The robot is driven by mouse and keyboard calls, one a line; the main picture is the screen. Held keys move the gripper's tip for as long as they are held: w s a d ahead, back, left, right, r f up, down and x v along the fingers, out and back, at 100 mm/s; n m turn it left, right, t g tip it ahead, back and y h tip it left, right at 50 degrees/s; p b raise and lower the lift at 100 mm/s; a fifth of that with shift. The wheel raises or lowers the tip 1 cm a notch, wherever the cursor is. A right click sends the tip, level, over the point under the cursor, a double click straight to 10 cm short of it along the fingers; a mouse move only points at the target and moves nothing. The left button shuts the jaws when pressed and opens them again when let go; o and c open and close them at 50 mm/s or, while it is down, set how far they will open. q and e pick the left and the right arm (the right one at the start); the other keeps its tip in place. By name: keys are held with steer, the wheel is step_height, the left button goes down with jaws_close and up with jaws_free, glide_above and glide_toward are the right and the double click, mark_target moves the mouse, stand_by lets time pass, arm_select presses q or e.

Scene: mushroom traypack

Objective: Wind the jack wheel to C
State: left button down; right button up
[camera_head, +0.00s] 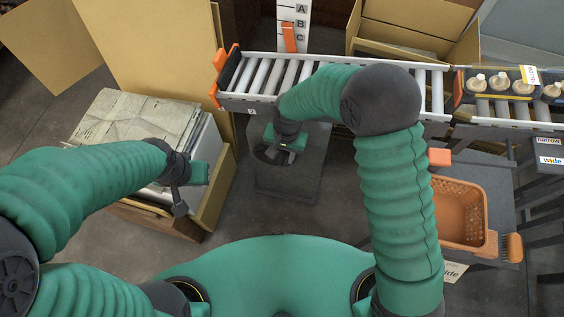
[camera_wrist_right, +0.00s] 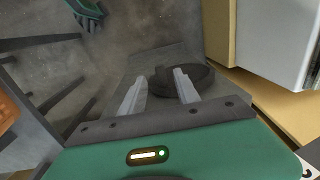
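The jack wheel is a dark round wheel (camera_wrist_right: 180,82) on a grey base below the conveyor, mostly hidden by my right gripper in the head view. My right gripper (camera_head: 272,155) points down at it. In the right wrist view the two pale fingers (camera_wrist_right: 158,92) are apart; the right finger overlaps the wheel, and contact cannot be told. The white scale (camera_head: 283,14) carries A, B and C from top to bottom. Its orange pointer (camera_head: 290,38) has its upper end near B and spans down past C. My left gripper (camera_head: 180,195) hangs at the left; its finger opening is unclear.
A roller conveyor (camera_head: 258,103) runs behind the wheel. A tray of mushrooms (camera_head: 493,98) is at the right. An orange basket (camera_head: 462,243) stands at the right. Open cardboard boxes (camera_head: 150,50) and a stack of flat sheets (camera_head: 137,122) are at the left.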

mark_target(281, 162)
steer(key=f, duration=0.2)
steer(key=f+b, duration=0.1)
steer(key=shift+a+f, duration=0.2)
steer(key=shift+f, duration=0.2)
jaws_close()
steer(key=shift+r, duration=0.1)
stand_by(1.0)
